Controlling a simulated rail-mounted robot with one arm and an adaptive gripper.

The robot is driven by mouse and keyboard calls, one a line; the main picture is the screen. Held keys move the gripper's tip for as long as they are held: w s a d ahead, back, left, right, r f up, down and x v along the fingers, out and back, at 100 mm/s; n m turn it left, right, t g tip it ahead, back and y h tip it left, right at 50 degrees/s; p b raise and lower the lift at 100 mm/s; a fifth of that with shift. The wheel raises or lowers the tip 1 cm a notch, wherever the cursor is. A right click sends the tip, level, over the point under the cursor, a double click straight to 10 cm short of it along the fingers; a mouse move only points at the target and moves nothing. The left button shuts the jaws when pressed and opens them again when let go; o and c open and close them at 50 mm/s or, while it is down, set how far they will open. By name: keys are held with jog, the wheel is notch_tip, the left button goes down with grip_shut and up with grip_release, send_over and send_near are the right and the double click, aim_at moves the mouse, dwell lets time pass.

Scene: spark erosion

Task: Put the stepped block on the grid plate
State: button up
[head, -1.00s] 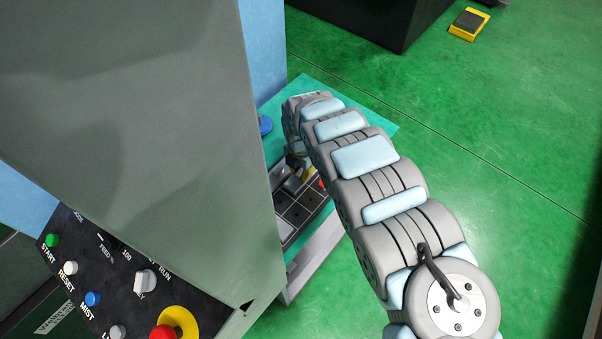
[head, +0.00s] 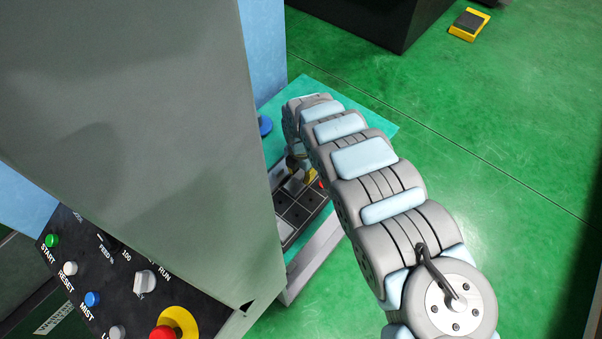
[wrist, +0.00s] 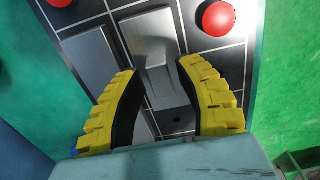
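The stepped block (wrist: 153,45) is grey metal, with a wide part and a narrower tongue. In the wrist view it lies on the dark grid plate (wrist: 225,62), which has pale lines and small holes. My gripper (wrist: 158,70) has yellow ribbed fingers, spread apart on either side of the tongue. I see no clear grip on it; the exact finger gaps are hard to judge. In the head view the plate (head: 300,211) is partly hidden by the machine and my arm. A small grey block (head: 294,184) shows beside a yellow finger.
A plain grey block (wrist: 88,62) lies left of the stepped block. A red knob (wrist: 215,18) stands right of it on the plate. The large grey machine panel (head: 130,120) closes off the left; green floor (head: 500,200) is open to the right.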

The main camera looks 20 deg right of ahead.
aim_at(301, 173)
notch_tip(301, 173, up, 12)
jog(key=p, duration=0.1)
jog(key=shift+f, duration=0.15)
jog(key=shift+d, duration=0.1)
dwell(0.6)
